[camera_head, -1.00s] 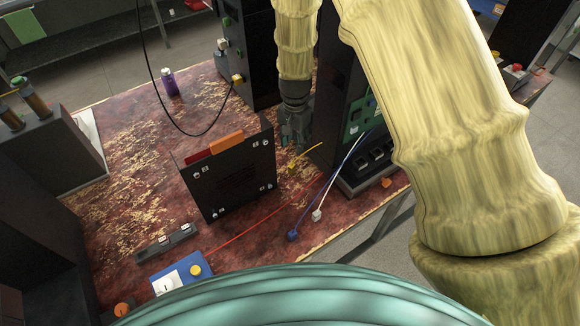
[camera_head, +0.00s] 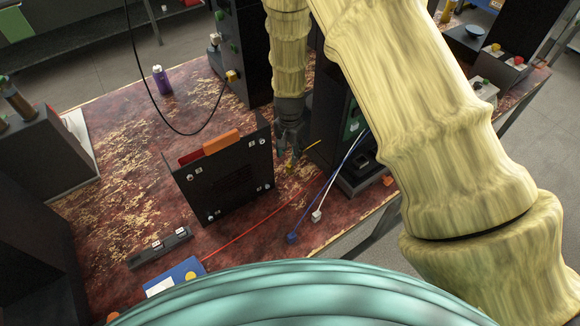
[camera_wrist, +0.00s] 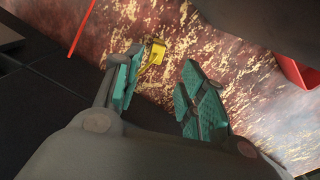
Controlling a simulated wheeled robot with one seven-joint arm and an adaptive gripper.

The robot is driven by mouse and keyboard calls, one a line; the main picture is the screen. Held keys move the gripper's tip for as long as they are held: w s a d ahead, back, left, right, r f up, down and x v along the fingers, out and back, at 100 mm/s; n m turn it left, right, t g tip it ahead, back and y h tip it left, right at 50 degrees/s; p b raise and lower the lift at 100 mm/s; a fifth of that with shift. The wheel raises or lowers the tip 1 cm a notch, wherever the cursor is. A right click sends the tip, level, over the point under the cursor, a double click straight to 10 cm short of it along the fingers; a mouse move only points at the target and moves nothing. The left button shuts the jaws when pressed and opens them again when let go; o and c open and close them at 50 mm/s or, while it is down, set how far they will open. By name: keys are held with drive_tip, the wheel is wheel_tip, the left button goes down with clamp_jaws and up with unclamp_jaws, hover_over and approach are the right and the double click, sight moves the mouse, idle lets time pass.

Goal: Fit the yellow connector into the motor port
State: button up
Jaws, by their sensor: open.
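The yellow connector (camera_head: 290,168) lies on the worn red-brown tabletop, with a short yellow cable running up and right from it. In the wrist view the yellow connector (camera_wrist: 156,51) shows just beyond the fingertips, nearer the left finger. My gripper (camera_head: 289,152) points down right over it, between a dark upright panel and a dark cabinet. In the wrist view my gripper (camera_wrist: 160,72) has its teal-padded fingers apart with nothing between them. I cannot tell which opening is the motor port; the dark cabinet (camera_head: 328,128) with a green board is partly hidden by my arm.
The dark upright panel (camera_head: 228,178) with an orange block on top stands close left of my gripper. A red cable (camera_head: 240,235) crosses the table. A purple bottle (camera_head: 161,80) stands far left.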

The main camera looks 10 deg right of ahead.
sight(290, 168)
drive_tip(key=shift+s+d+f+p, duration=0.1)
drive_tip(key=shift+s+f+p, duration=0.1)
drive_tip(key=shift+f+p, duration=0.25)
drive_tip(key=shift+s+f+p, duration=0.15)
drive_tip(key=shift+f+p, duration=0.1)
drive_tip(key=shift+f, duration=0.25)
drive_tip(key=shift+s+f+p, duration=0.1)
drive_tip(key=shift+f+p, duration=0.5)
drive_tip(key=shift+f, duration=1.15)
clamp_jaws()
